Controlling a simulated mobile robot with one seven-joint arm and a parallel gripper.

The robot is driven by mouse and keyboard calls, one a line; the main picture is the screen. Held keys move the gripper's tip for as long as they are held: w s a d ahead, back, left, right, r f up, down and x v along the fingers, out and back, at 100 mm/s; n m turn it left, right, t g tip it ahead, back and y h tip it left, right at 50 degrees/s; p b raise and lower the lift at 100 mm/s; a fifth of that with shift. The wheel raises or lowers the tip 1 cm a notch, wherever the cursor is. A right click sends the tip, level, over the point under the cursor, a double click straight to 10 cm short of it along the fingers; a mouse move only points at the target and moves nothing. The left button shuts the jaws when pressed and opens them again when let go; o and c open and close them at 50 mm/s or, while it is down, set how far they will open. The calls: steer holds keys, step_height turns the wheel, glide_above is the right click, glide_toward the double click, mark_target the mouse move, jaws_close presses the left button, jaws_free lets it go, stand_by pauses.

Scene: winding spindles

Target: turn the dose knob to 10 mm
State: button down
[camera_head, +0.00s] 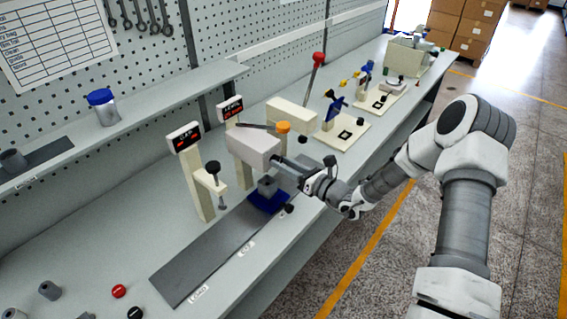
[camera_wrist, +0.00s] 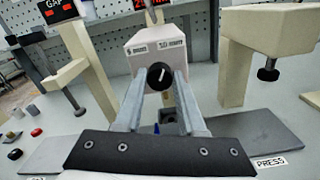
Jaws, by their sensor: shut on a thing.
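The dose knob (camera_wrist: 160,76) is a round black dial with a white pointer mark, on the front of a beige housing (camera_wrist: 150,48). The mark appears to tilt toward the upper right. Two small labels sit above the knob, one left and one right; the right one seems to read 10 mm. My gripper (camera_wrist: 163,79) is shut on the knob, one finger on each side. In the head view my gripper (camera_head: 277,163) reaches the front of the same housing (camera_head: 252,147), and the knob is hidden there.
A blue holder with a grey cup (camera_head: 268,188) stands below the housing on a dark strip (camera_head: 205,254). A post with a red-lit GAP display (camera_head: 186,138) and a black-knobbed clamp (camera_head: 212,170) stand to the left. More beige fixtures (camera_head: 342,132) stand farther along the bench.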

stand_by(0.4)
steer(key=c, duration=0.5)
jaws_free()
steer(key=b+v, duration=0.2)
steer(key=v, duration=1.5)
steer(key=shift+d, duration=0.2)
steer(key=shift+s, duration=0.15)
